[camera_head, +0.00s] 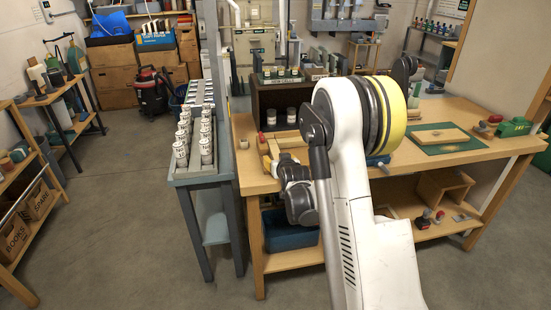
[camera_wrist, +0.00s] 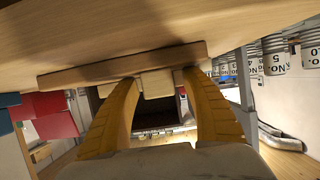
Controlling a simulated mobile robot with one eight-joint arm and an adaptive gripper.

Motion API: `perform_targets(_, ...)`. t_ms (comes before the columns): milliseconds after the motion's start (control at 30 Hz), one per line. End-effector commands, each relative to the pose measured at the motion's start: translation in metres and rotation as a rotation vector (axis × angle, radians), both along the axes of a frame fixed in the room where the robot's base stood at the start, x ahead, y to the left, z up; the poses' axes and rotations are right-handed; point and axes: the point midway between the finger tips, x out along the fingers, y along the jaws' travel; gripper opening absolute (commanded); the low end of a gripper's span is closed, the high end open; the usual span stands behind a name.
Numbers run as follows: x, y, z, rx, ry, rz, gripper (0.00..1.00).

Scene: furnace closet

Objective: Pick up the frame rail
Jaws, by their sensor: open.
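In the wrist view, which is upside down, a long wooden bar that looks like the frame rail (camera_wrist: 80,75) lies across the picture on the wooden bench top (camera_wrist: 150,25). A paler short wood block (camera_wrist: 157,83) shows against its middle. My gripper (camera_wrist: 160,82) is open, its two yellow fingers reaching toward the bar with the pale block between the tips. Whether the tips touch the wood I cannot tell. In the head view my wrist is at the bench's left front edge, and wood pieces (camera_head: 288,139) lie just beyond it; my arm hides part of the bench.
A narrow grey table (camera_head: 207,172) with rows of labelled cans (camera_head: 181,150) stands left of the bench. A dark open box (camera_head: 283,100) sits at the bench back. A green mat (camera_head: 430,148) with a wood panel lies right. Open floor (camera_head: 120,210) spreads left.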

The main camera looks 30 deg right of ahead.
Motion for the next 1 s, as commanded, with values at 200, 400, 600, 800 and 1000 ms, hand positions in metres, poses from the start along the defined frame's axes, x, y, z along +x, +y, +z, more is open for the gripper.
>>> perform_targets(200,0.000,0.000,0.001,0.000,0.000,0.000,0.51)
perform_targets(400,0.000,0.000,0.001,0.000,0.000,0.000,0.00)
perform_targets(600,0.000,0.000,0.001,0.000,0.000,0.000,0.00)
perform_targets(800,0.000,0.000,0.002,0.000,0.000,0.000,0.00)
perform_targets(1000,0.000,0.000,0.021,0.000,0.000,0.000,0.00)
